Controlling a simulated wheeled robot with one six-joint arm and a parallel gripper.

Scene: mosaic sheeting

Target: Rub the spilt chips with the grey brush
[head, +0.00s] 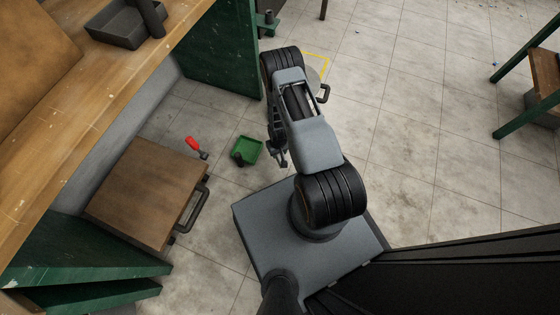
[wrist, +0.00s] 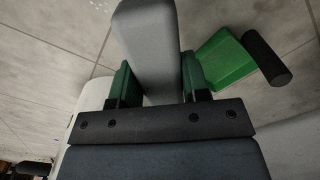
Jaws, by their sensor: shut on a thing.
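My gripper (wrist: 155,88) is shut on the grey brush (wrist: 150,45), a smooth grey block with rounded edges between the green finger pads. The brush reaches away from the jaws toward the top of the wrist view. In the head view my gripper (head: 279,155) hangs low beside my arm, just right of the green dustpan, and the brush cannot be made out. Small pale specks (wrist: 100,3) lie on the floor at the top edge of the wrist view; I cannot tell whether they are the chips. The brush is apart from them in the picture.
A green dustpan (head: 246,151) with a black handle lies on the tiles; it also shows in the wrist view (wrist: 222,62). A red-handled tool (head: 194,146) lies near a low wooden-topped box (head: 148,192). A workbench (head: 130,75) runs along the left. Open floor lies right.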

